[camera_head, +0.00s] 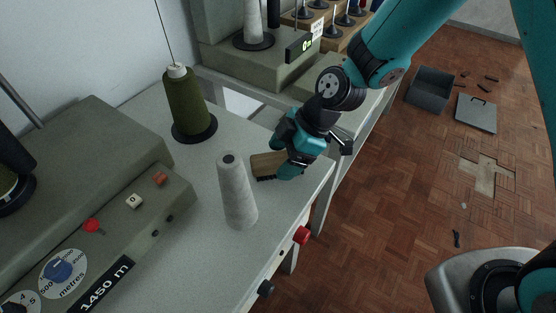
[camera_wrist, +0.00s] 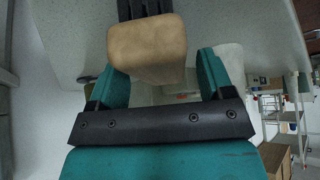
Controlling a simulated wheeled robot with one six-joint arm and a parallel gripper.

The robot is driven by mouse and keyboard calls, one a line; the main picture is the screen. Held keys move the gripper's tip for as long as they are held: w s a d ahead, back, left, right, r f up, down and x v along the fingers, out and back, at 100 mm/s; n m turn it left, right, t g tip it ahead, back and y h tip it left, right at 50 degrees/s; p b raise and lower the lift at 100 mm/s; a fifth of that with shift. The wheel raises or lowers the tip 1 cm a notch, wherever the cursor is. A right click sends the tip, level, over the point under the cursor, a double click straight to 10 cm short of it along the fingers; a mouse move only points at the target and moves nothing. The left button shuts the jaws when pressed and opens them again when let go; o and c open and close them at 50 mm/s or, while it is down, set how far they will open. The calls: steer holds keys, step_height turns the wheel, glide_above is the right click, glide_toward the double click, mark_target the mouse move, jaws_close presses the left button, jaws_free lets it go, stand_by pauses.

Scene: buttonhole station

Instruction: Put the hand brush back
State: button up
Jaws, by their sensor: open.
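The hand brush (camera_head: 266,165), a tan wooden block with dark bristles, lies on the pale table near its right edge. My gripper (camera_head: 285,160) is at the brush's right end and hides part of it. In the wrist view, the brush's wooden end (camera_wrist: 147,48) shows between and beyond the two teal fingers of my gripper (camera_wrist: 163,80). The fingers stand apart, with a visible gap on the right side of the block. I cannot tell whether the left finger touches it.
A grey-white thread cone (camera_head: 237,192) stands close left of the brush. An olive thread cone (camera_head: 189,105) stands on a dark base farther back. A grey machine (camera_head: 110,190) fills the left. A grey crate (camera_head: 430,90) sits on the parquet floor.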

steer(key=s+v, duration=0.1)
steer(key=v, duration=0.9)
steer(key=s+d+r+m+h, duration=0.1)
steer(key=s+d+r+m, duration=0.1)
steer(key=s+r+m, duration=0.3)
steer(key=s+d+r+m+h, duration=0.1)
steer(key=s+d+r+m, duration=0.2)
steer(key=s+r+m, duration=0.3)
steer(key=s+m, duration=0.1)
steer(key=s, duration=0.4)
steer(key=shift+d+r+t, duration=0.15)
steer(key=shift+d+t, duration=0.05)
steer(key=shift+t, duration=0.2)
step_height(320, 180, up, 6)
steer(key=p, duration=0.6)
steer(key=shift+r, duration=0.1)
